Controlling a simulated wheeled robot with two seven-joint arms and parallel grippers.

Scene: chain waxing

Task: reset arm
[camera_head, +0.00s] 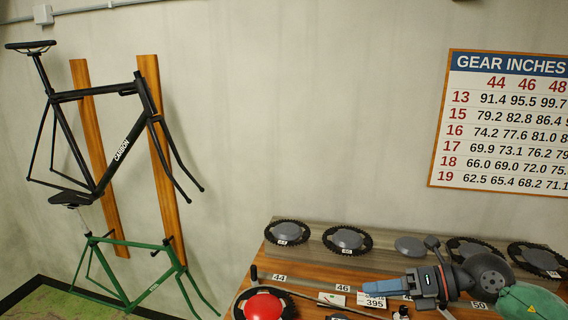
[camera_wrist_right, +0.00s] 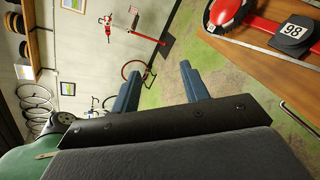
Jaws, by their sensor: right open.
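My right gripper (camera_head: 385,287) reaches in from the right over the wooden bench, its fingers pointing left. In the right wrist view its two blue fingers (camera_wrist_right: 160,86) stand apart with nothing between them, so it is open and empty. Below it in the head view is the bench top with a white label reading 395 (camera_head: 373,302). I cannot tell how high it hangs above the bench. My left gripper is in neither view.
The bench (camera_head: 312,270) carries several chainrings (camera_head: 348,239), number tags and a red round object (camera_head: 263,306). Bike frames hang on the wall at left, including a black one (camera_head: 110,150).

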